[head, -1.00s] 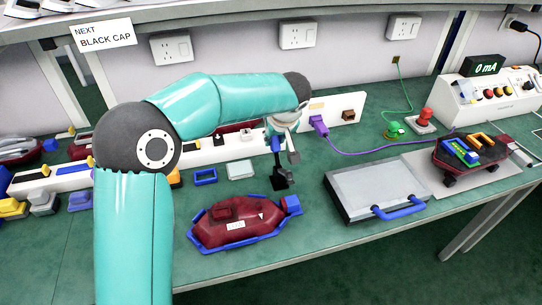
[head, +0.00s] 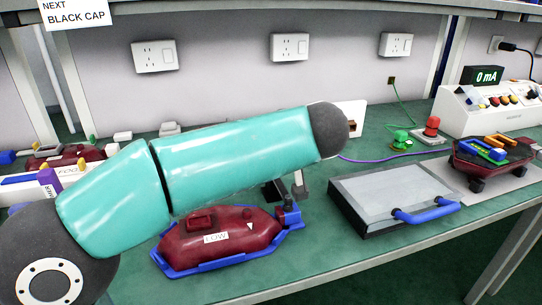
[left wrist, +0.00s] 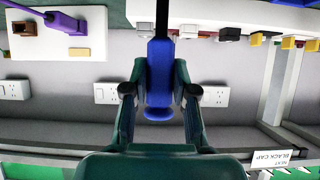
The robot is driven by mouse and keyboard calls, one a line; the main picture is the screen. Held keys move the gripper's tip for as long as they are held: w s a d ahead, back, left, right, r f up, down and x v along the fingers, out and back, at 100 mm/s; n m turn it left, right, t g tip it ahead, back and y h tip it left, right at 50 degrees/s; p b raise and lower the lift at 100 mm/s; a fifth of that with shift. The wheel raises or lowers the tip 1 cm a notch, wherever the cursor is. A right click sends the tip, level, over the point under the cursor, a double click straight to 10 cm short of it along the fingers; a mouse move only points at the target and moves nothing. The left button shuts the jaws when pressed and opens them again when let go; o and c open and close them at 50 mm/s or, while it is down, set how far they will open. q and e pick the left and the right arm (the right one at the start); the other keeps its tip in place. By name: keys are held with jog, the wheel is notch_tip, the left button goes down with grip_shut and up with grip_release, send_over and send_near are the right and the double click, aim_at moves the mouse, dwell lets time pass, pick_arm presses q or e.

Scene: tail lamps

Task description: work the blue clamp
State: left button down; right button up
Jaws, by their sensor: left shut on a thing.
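In the left wrist view, my left gripper (left wrist: 158,93) is shut on the blue clamp (left wrist: 158,70), with a finger on each side of its upright blue handle. A dark rod runs on from the handle to the top edge. In the head view, my teal arm hides the gripper and the handle. Only a dark block (head: 273,191) and a grey piece (head: 299,186) show below the arm, beside the lamp fixture. A dark red lamp (head: 222,236) marked LOW lies in a blue-edged holder (head: 190,270) at the front. My right gripper is not in view.
A grey flat case (head: 385,195) with a blue handle stands to the right. Behind it are a green button (head: 401,140), a red button (head: 431,127) and a meter reading 0 mA (head: 487,76). Another dark red lamp (head: 495,158) sits at the far right.

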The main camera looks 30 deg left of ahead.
pick_arm(q)
jog(key=shift+d+f, duration=0.2)
jog(key=shift+f, duration=0.1)
jog(key=c, duration=1)
grip_release()
jog(key=shift+s, duration=0.1)
jog(key=shift+c, duration=0.2)
jog(key=shift+o, duration=0.6)
jog(key=shift+r, duration=0.15)
jog(key=v, duration=1.2)
jog(key=shift+f, duration=0.2)
